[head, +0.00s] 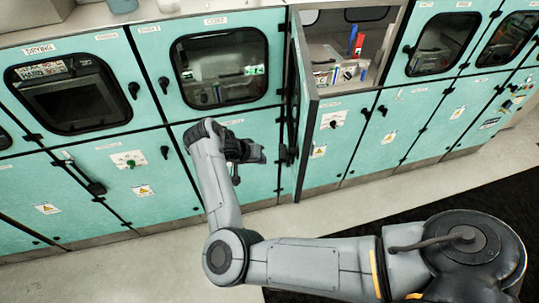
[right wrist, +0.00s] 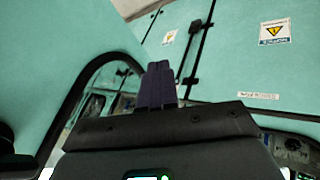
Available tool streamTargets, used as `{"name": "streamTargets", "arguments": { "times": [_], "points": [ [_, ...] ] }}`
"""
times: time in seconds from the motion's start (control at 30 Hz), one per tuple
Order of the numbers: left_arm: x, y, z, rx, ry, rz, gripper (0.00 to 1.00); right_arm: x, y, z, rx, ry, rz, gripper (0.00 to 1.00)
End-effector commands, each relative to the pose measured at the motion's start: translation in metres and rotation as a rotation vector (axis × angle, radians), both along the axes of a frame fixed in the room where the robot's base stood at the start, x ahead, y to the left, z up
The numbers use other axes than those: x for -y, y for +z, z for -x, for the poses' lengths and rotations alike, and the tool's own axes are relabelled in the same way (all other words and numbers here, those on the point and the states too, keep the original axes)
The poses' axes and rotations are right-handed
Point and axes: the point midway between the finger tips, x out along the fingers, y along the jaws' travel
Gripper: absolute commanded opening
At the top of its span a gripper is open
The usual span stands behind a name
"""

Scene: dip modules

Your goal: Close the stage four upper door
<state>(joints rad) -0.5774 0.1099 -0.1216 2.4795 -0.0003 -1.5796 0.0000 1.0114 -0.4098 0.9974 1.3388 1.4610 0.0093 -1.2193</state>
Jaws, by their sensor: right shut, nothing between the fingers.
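The open upper door (head: 304,85) is a teal panel seen nearly edge-on in the head view, swung out from the cabinet front. Behind it the compartment (head: 345,45) is exposed, with red, blue and white items inside. I cannot read a stage label on this door. My right gripper (head: 258,155) is to the left of the open door, in front of the lower panels, with a small gap to the door in the picture. In the right wrist view its dark fingers (right wrist: 158,85) are shut and empty, in front of teal panels with windows. My left gripper is out of view.
Shut teal doors with dark windows flank the opening, including the left neighbour (head: 220,65) and the right neighbour (head: 440,40). Lower panels carry black handles and warning labels (head: 143,190). The pale floor (head: 150,270) in front is clear; a black mat (head: 500,200) lies at right.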

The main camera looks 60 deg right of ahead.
Motion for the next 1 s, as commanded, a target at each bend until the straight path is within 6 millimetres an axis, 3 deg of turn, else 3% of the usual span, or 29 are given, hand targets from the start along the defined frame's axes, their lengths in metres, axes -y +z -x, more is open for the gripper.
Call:
{"name": "streamTargets", "arguments": {
  "times": [0.37, 0.4, 0.73, 1.0],
  "points": [
    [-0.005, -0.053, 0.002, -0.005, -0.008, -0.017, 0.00, 0.014, -0.028, 0.004, 0.004, -0.001, 0.000, 0.00],
    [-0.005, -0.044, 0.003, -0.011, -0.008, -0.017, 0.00, 0.022, -0.030, 0.008, -0.005, -0.002, 0.003, 0.00],
    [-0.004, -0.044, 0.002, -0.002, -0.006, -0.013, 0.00, 0.058, -0.081, 0.020, -0.005, 0.000, 0.003, 0.00],
    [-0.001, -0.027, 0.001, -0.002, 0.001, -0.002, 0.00, 0.074, -0.077, 0.045, 0.001, -0.001, 0.000, 0.00]
  ]
}}
